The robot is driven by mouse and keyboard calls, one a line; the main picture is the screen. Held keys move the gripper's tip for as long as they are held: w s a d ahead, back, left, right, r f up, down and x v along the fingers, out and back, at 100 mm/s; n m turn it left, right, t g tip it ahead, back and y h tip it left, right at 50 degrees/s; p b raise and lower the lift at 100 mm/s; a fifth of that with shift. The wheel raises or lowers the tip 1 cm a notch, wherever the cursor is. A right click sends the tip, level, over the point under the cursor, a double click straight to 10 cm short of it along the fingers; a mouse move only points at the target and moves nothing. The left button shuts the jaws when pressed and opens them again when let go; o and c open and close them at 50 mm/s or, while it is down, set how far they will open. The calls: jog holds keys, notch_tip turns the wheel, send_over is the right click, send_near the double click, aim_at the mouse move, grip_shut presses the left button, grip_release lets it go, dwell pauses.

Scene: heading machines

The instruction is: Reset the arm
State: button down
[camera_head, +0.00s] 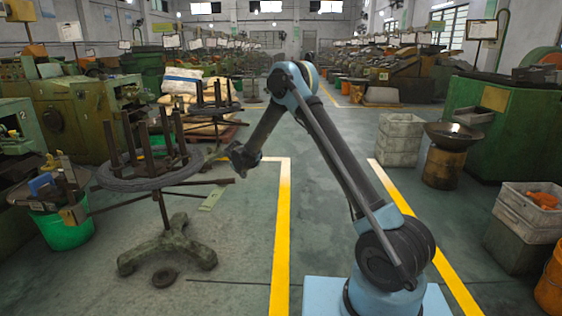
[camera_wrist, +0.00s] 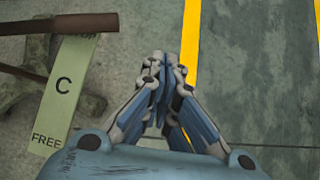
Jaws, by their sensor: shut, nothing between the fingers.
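My blue and dark grey arm is bent at a raised elbow, and its end hangs to the left over the walkway. My gripper (camera_wrist: 160,75) is shut and empty in the wrist view, with its fingertips together. It points down at the grey floor beside a yellow line (camera_wrist: 191,40). In the head view the end of my arm shows next to the round wire stand (camera_head: 150,178); the fingertips are too small to make out there.
A pale green strip marked C and FREE (camera_wrist: 62,90) lies left of my gripper, near a dark bar (camera_wrist: 60,24) of the stand. Machines line both sides. Grey crates (camera_head: 400,140) stand right. The aisle between the yellow lines is clear.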

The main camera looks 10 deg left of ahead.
jog(key=s+d+r+m+g+h, duration=0.1)
jog(key=s+d+r+m, duration=0.1)
jog(key=d+r+m, duration=0.5)
jog(key=s+d+r+m, duration=0.25)
jog(key=d+r, duration=0.65)
jog(key=d, duration=0.5)
jog(key=s+d+r+m+g, duration=0.1)
jog(key=s+d+r+m, duration=0.3)
jog(key=s+d, duration=0.4)
jog(key=s+d+r+m+g, duration=0.1)
jog(key=s+d+r+m, duration=0.25)
jog(key=s+d, duration=0.45)
jog(key=s+d+m+g, duration=0.1)
jog(key=s+d+m, duration=0.8)
jog(key=s+d, duration=0.55)
jog(key=s+d+f+m+g, duration=0.1)
jog(key=s+f+m, duration=0.3)
jog(key=s, duration=0.5)
jog(key=s+d+f+m, duration=0.1)
jog(key=s+f+m, duration=0.4)
jog(key=s, duration=0.5)
jog(key=shift+d+f+m+g, duration=0.25)
jog(key=shift+d+m+g, duration=0.1)
jog(key=shift+m+g, duration=0.05)
